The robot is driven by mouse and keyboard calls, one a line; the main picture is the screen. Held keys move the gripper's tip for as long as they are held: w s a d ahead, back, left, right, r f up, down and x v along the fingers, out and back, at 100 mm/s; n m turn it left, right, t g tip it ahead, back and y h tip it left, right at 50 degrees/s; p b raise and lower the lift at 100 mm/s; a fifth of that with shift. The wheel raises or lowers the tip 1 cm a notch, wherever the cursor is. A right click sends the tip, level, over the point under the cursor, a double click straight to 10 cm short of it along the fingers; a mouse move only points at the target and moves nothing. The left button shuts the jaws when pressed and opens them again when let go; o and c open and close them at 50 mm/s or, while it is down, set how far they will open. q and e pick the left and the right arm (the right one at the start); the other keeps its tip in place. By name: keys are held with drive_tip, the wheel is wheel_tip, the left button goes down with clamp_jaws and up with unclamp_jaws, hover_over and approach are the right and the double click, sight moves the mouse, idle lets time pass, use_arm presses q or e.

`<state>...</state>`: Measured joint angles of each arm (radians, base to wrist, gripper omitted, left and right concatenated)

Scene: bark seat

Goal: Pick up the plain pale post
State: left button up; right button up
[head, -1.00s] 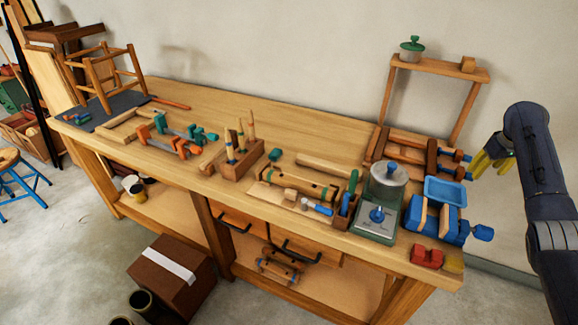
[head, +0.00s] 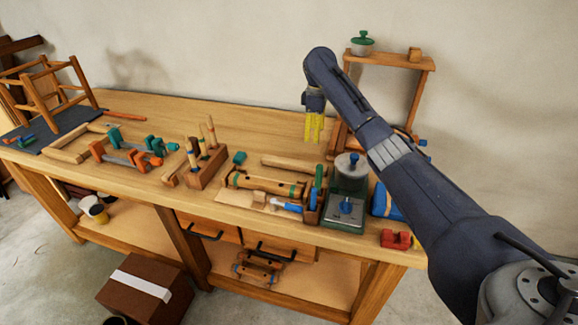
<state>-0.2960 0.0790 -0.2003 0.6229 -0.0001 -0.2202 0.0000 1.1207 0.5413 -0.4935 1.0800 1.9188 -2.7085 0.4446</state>
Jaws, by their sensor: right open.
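A plain pale post (head: 285,163) lies on the workbench behind a post with dark green bands (head: 265,185). Its right end comes close to the scale. My right gripper (head: 314,130) hangs with its yellow fingers pointing down, above and behind the right end of the pale post, apart from it. It is open and nothing shows between its fingers. My left gripper is not in view.
A green scale (head: 345,208) stands right of the post, with a red block (head: 395,239) beyond it. A tool block (head: 207,170) with upright handles stands to the left. A wooden rack (head: 390,62) stands behind my right arm. The bench behind the tool block is clear.

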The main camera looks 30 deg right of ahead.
approach(312, 165)
wheel_tip(312, 165, down, 6)
drive_tip(key=shift+w+d+r, duration=0.15)
drive_tip(key=shift+r, duration=0.1)
drive_tip(key=shift+f, duration=2.6)
clamp_jaws()
